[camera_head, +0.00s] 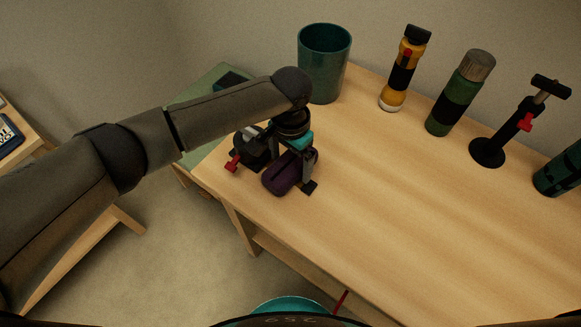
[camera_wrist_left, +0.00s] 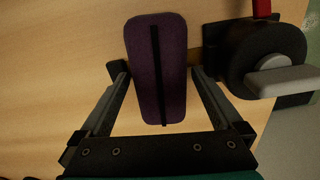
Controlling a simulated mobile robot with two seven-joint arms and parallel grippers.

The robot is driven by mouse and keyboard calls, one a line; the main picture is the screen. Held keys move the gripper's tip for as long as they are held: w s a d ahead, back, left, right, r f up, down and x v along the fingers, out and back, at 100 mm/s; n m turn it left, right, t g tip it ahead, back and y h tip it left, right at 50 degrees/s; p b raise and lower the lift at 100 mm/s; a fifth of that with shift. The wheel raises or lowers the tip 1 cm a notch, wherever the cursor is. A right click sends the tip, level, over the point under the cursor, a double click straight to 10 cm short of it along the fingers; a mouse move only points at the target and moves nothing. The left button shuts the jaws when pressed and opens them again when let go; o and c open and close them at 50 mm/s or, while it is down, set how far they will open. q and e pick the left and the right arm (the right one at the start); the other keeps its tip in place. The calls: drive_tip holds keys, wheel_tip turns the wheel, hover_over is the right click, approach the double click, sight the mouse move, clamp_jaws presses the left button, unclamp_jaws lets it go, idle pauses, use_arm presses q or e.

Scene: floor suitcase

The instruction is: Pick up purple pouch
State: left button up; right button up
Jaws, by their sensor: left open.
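The purple pouch (camera_head: 286,174) lies on the wooden table near its left end in the head view. It is dark purple with a black stripe down its middle. In the left wrist view the pouch (camera_wrist_left: 157,68) lies between the two fingers of my left gripper (camera_wrist_left: 155,75). The fingers are open, with a gap visible on each side of the pouch. In the head view my left gripper (camera_head: 296,172) is over the pouch and partly hides it. My right gripper is in neither view.
A black object with a red part (camera_head: 250,152) stands close to the pouch, and its grey lever shows in the left wrist view (camera_wrist_left: 284,80). A teal bin (camera_head: 324,62), a yellow flashlight (camera_head: 403,70), a green bottle (camera_head: 459,95) and a black stand (camera_head: 488,152) line the back. The table's front right is clear.

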use_arm(q)
drive_tip(key=c, duration=1.3)
drive_tip(key=shift+r, duration=0.1)
drive_tip(key=shift+r, duration=0.1)
